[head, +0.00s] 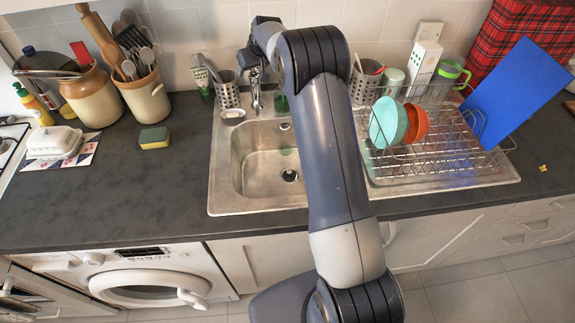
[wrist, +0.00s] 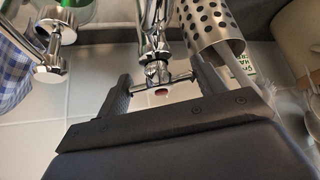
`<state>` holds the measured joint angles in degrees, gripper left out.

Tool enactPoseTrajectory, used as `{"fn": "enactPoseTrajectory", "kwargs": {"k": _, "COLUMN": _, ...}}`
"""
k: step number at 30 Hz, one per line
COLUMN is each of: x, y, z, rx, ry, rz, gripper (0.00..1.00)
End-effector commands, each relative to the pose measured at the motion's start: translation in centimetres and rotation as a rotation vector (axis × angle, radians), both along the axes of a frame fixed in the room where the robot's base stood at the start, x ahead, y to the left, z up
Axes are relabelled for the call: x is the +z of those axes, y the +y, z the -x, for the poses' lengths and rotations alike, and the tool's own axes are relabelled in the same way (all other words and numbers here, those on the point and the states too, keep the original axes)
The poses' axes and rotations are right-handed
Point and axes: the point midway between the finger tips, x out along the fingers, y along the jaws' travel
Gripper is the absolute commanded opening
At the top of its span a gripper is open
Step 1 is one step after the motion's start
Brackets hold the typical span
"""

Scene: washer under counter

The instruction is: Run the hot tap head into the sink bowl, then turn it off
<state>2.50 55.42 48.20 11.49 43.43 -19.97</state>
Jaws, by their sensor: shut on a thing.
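In the wrist view my gripper (wrist: 160,74) has its two dark fingers on either side of a chrome hot tap head (wrist: 178,78), a crossbar handle with a red dot, and is shut on it. The chrome tap body and spout (wrist: 153,30) extend beyond it. A second chrome tap head (wrist: 52,70) is at the left of the wrist view. In the head view the tap (head: 255,92) stands behind the steel sink bowl (head: 250,165), partly hidden by my arm, which also hides my fingers. I cannot make out a water stream in the bowl.
A perforated steel holder (wrist: 213,30) stands close beside the tap. A dish rack (head: 430,160) with bowls (head: 387,122) and a blue board (head: 525,90) are right of the bowl. A sponge (head: 154,137) lies on the left counter. The counter's front left is clear.

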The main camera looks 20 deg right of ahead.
Motion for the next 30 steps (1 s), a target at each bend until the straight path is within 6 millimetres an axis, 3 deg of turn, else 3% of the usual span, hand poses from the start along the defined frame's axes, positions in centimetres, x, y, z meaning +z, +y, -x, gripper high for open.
{"fn": "enactPoseTrajectory", "kwargs": {"k": 15, "x": -0.01, "y": -0.02, "z": -0.03, "rx": 0.401, "ry": -0.001, "rz": -0.002, "gripper": 0.46}}
{"fn": "enactPoseTrajectory", "kwargs": {"k": 30, "x": -0.04, "y": 0.02, "z": 0.03, "rx": 0.421, "ry": -0.001, "rz": 0.002, "gripper": 0.46}}
